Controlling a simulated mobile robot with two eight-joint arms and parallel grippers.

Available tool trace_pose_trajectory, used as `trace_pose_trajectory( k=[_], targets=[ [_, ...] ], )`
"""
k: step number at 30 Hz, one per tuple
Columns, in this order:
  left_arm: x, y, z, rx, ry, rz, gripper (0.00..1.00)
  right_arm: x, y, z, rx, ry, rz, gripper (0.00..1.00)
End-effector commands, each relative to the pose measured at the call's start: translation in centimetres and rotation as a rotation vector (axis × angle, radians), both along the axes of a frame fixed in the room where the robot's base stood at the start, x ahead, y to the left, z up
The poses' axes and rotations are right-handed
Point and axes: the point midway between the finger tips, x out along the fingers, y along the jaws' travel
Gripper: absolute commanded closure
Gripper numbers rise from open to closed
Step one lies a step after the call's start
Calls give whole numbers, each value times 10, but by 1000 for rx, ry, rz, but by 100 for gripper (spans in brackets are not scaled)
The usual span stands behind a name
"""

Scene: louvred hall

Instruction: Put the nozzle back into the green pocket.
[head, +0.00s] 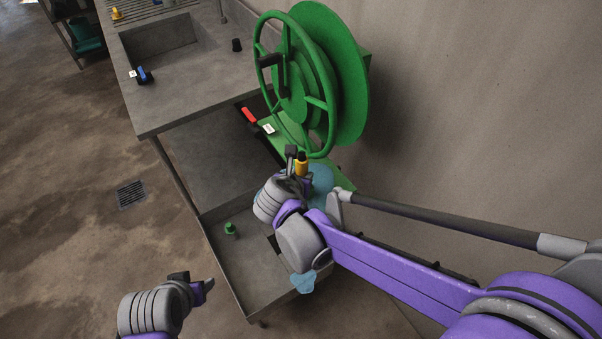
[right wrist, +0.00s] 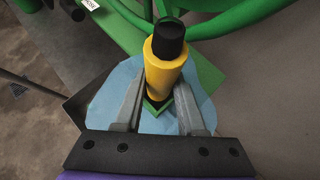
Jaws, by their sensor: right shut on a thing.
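The nozzle is yellow with a black end, and shows in the head view (head: 301,168) and the right wrist view (right wrist: 164,75). My right gripper (right wrist: 157,103) is shut on it, with a grey finger on either side. In the wrist view, green edges of what looks like the green pocket (right wrist: 148,107) show at the nozzle's lower end. I cannot tell whether the nozzle is inside or just above it. My left gripper (head: 198,286) is low at the left in the head view, away from the nozzle; its jaw gap is unclear.
A big green hose reel (head: 341,75) with a spoked wheel stands by the wall (head: 480,100). A grey sink counter (head: 190,88) is to its left. A green-capped item (head: 230,229) sits in a lower grey tray (head: 262,292). Pale blue patches lie around the gripper. The left floor is open.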

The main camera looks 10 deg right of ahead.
Motion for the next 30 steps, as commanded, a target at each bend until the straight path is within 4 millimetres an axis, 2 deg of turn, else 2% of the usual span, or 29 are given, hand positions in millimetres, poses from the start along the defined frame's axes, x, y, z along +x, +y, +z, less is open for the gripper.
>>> trace_pose_trajectory(
  k=[21, 30],
  targets=[
    [-5, 0, -23, 0, 10, 0, 43, 0, 0, -27, -1, 0, -1, 100],
    [-5, 0, -22, 0, 9, 0, 43, 0, 0, -25, 0, 0, 0, 100]
  ],
)
